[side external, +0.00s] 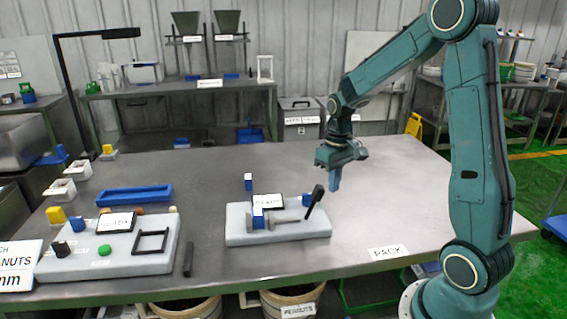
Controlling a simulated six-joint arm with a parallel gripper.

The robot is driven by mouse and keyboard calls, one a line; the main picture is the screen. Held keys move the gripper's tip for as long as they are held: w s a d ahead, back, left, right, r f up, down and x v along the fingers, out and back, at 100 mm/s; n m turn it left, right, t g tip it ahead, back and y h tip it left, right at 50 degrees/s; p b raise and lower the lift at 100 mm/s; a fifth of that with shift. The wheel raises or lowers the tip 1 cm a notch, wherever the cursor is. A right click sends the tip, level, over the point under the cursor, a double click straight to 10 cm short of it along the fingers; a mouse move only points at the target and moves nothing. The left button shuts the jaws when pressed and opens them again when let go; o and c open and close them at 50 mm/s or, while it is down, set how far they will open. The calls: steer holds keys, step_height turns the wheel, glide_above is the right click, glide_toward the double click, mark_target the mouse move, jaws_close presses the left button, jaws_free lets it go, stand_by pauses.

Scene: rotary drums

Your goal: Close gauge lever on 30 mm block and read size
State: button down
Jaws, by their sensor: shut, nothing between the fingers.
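The gauge is a light grey base (290,232) in the middle of the table, with a small dark-framed display whose text I cannot read. Its black-handled lever (315,199) stands tilted up to the right at the base's right part. A blue block with a white face (258,217) sits at the gauge's left part, beside grey metal parts. A second blue block (248,182) shows behind the gauge, and a blue piece (307,200) is partly behind the lever. I cannot tell which block is 30 mm. My gripper (334,185) is shut and empty, pointing down above and right of the lever, apart from it.
Left of the gauge is another grey panel (110,262) with black and green knobs and a black frame. A black bar (188,260) lies between them. A blue tray (135,196) is behind the panel. A PACK label (388,252) lies at front right; the table's right side is clear.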

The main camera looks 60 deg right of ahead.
mark_target(321, 187)
steer(key=shift+w+a, duration=1.9)
steer(key=shift+w, duration=0.15)
stand_by(2.5)
steer(key=shift+s+d, duration=0.3)
steer(key=shift+s+d, duration=0.4)
steer(key=shift+s, duration=0.05)
stand_by(0.3)
steer(key=shift+r, duration=0.15)
steer(key=shift+r, duration=3.35)
